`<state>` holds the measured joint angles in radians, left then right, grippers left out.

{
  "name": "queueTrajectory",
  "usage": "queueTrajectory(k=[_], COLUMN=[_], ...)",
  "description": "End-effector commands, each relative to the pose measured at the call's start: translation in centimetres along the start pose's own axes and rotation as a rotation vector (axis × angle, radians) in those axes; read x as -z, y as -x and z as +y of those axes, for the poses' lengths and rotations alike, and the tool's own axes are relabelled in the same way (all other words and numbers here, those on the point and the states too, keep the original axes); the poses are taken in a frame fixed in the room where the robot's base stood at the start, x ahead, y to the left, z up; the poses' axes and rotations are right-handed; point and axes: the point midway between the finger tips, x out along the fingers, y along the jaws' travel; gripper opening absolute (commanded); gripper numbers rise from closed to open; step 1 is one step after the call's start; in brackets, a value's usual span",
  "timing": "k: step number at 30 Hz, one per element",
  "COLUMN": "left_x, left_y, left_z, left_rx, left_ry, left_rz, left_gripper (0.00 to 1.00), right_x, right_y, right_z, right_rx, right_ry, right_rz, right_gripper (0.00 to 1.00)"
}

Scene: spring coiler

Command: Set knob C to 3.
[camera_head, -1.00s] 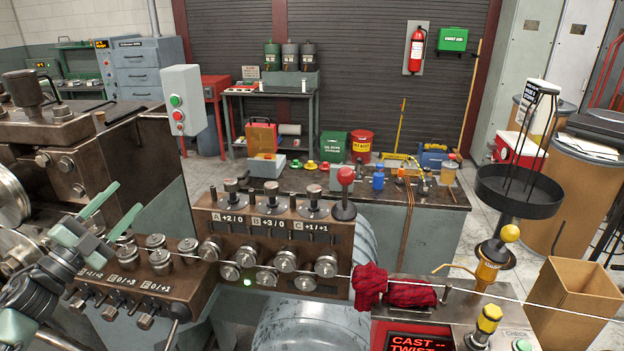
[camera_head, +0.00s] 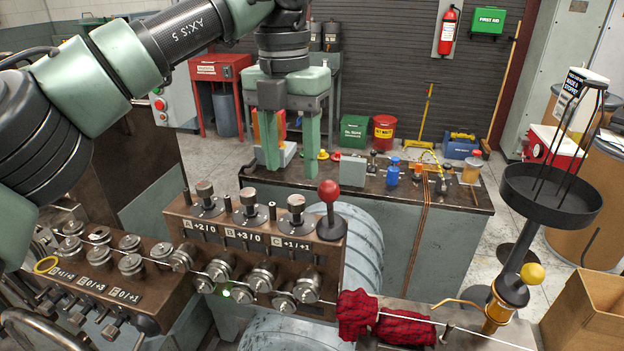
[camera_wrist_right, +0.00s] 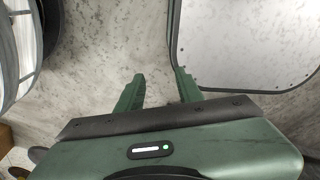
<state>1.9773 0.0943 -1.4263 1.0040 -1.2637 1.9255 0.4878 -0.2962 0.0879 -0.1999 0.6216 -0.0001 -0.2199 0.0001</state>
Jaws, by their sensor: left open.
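Knob C (camera_head: 296,207) is a dark metal knob on a round base on top of the brown block, the rightmost of three. The plate (camera_head: 290,243) below it reads C +1/+1. My left gripper (camera_head: 291,163) hangs fingers down above and behind knob C in the head view. Its two green fingers are apart with no knob between them. Knob C is upright and appears clear of the fingers. My right gripper (camera_wrist_right: 159,74) shows only in its wrist view, fingers apart and empty above a grey floor.
Knob B (camera_head: 249,202) and knob A (camera_head: 205,195) stand left of knob C. A red-balled lever (camera_head: 329,192) stands close on its right. A wire runs past rollers below, by a red cloth (camera_head: 403,328). A dark bench (camera_head: 440,196) with small items lies behind.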

Motion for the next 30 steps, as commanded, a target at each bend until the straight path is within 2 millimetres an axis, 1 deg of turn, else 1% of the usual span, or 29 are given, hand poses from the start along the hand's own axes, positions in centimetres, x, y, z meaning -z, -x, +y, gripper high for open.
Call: queueTrajectory(k=[1, 2, 5, 10, 15, 19, 23, 29, 30], left_x=[0.0, 0.0, -0.1, 0.0, -0.1, -0.1, -0.1, -0.2, -0.2], left_y=[0.6, 0.7, 0.3, -2.2, -4.8, -6.2, -6.9, -7.0, -6.9], left_z=[0.0, -0.1, 0.0, 0.1, 0.2, 0.3, 0.3, 0.2, 0.2], left_rx=[-0.028, -0.037, -0.048, -0.045, -0.043, -0.043, -0.043, -0.042, -0.042], left_ry=[0.004, 0.006, 0.008, 0.005, 0.005, 0.007, 0.006, 0.006, 0.006], left_rz=[-0.008, -0.010, -0.012, -0.010, -0.011, -0.012, -0.013, -0.014, -0.014], left_gripper=[0.49, 0.49, 0.49, 0.49, 0.49, 0.49, 0.49, 0.49, 0.46], right_x=[-0.1, -0.1, -0.1, -0.2, -0.5, -0.5, -0.3, -0.2, -0.2], right_y=[0.0, 0.0, 0.1, 0.5, 1.1, 1.4, 1.4, 1.4, 1.4], right_z=[0.0, 0.0, -0.1, -0.3, -1.5, -1.7, -1.2, -0.6, -0.6], right_rx=[0.000, 0.000, 0.001, 0.004, 0.017, 0.019, 0.015, 0.008, 0.007], right_ry=[0.000, 0.000, -0.001, -0.002, -0.007, -0.007, -0.005, -0.003, -0.002], right_rz=[-0.001, -0.001, -0.001, -0.003, -0.008, -0.008, -0.007, -0.005, -0.006], right_gripper=[0.36, 0.36, 0.36, 0.36, 0.36, 0.36, 0.36, 0.36, 0.36])
